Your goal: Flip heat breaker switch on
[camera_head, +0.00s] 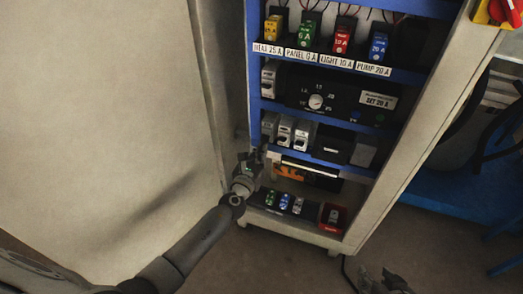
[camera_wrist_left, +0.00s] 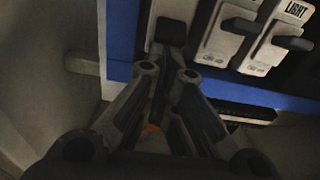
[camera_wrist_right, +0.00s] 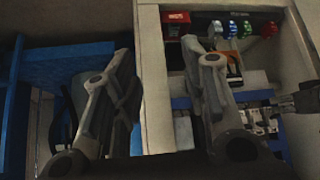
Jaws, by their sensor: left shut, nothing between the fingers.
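A row of white breakers stands on the blue-edged third shelf of the cabinet. The leftmost breaker (camera_head: 269,122) has its label out of view. It also shows in the left wrist view (camera_wrist_left: 182,10), its dark lever (camera_wrist_left: 171,29) just beyond my fingertips; I cannot tell whether they touch. The middle breaker (camera_wrist_left: 228,35) and the one marked LIGHT (camera_wrist_left: 279,43) have dark levers sticking out. My left gripper (camera_head: 246,160) is shut and empty, just below the leftmost breaker; it fills the middle of its wrist view (camera_wrist_left: 169,68). My right gripper (camera_head: 384,278) is open and empty, low outside the cabinet (camera_wrist_right: 166,65).
The top shelf holds coloured fuses (camera_head: 341,40) with labels. A dial unit (camera_head: 316,101) sits below them. Loose fuses (camera_head: 284,202) and a red bin (camera_head: 333,217) are at the bottom. The open door (camera_head: 110,90) bounds the left; a blue bench (camera_head: 450,170) stands right.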

